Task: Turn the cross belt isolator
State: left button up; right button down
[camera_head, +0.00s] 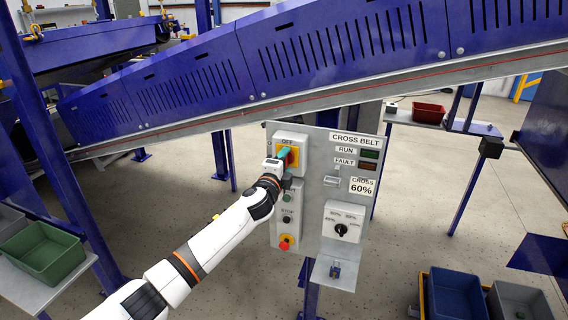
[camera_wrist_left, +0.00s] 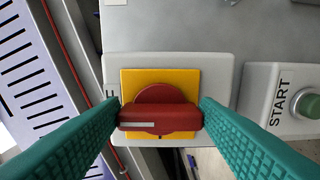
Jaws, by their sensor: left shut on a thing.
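The cross belt isolator is a red rotary handle (camera_wrist_left: 160,118) on a yellow plate (camera_head: 293,142), at the upper left of the grey control panel (camera_head: 318,220). An OFF label sits above it. My left gripper (camera_wrist_left: 160,112) is shut on the handle, with a teal finger at each end of the bar. In the wrist view the bar lies level, and its white mark is on the left half, toward the partly hidden label. In the head view my left gripper (camera_head: 284,156) covers much of the handle. My right gripper is not in view.
Below the isolator are a green START button (camera_wrist_left: 307,103), a STOP button (camera_head: 287,219) and a red stop button (camera_head: 286,242). A speed dial (camera_head: 341,229) is at the panel's lower right. A blue conveyor (camera_head: 330,45) runs above. Bins (camera_head: 45,250) stand at the left.

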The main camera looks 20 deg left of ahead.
pick_arm(q)
jog(key=shift+f, duration=0.15)
jog(key=o, duration=1)
jog(key=shift+s+a+b, duration=0.2)
jog(key=shift+s+b, duration=1.4)
jog(key=shift+s, duration=4.45)
